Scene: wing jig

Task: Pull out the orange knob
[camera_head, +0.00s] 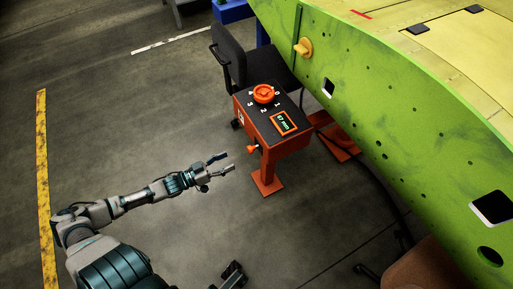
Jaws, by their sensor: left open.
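An orange control box (270,126) stands on an orange post, with a numbered dial and a small display on its dark top. A small orange knob (252,149) sticks out of its lower front side on a short stem. A larger round orange knob (264,94) sits on the dial. My left gripper (226,162) reaches in from the left, its fingers spread and empty. In the picture it is just left of and slightly below the small knob, with a gap between them.
A green wing panel (365,110) with a yellow-orange knob (304,47) fills the right side. A black chair (233,55) stands behind the box. A black cable (376,180) runs on the right. Floor around my left arm is clear.

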